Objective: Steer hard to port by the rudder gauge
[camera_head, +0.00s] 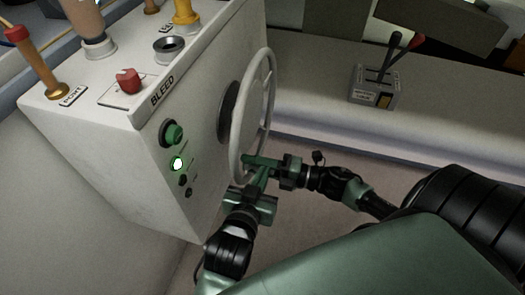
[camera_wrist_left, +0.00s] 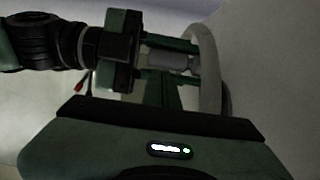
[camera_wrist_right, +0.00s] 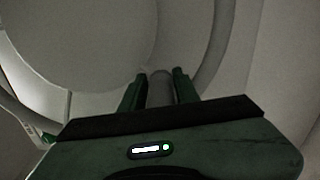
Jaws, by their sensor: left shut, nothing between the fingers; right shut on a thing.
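The grey steering wheel (camera_head: 262,85) stands upright on the right side of the white console (camera_head: 190,130). My right gripper (camera_head: 258,161) is shut on its lower part. In the right wrist view a grey piece of the wheel (camera_wrist_right: 160,87) lies between the fingers; whether it is rim, spoke or handle I cannot tell. My left gripper (camera_head: 263,180) is just below the right one, shut and empty, close to the wheel's lower edge. In the left wrist view the wheel rim (camera_wrist_left: 208,72) is right of its fingers. I cannot make out a rudder gauge.
A grey throttle box (camera_head: 375,88) stands on the bench behind. My two arms are close together at the wheel.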

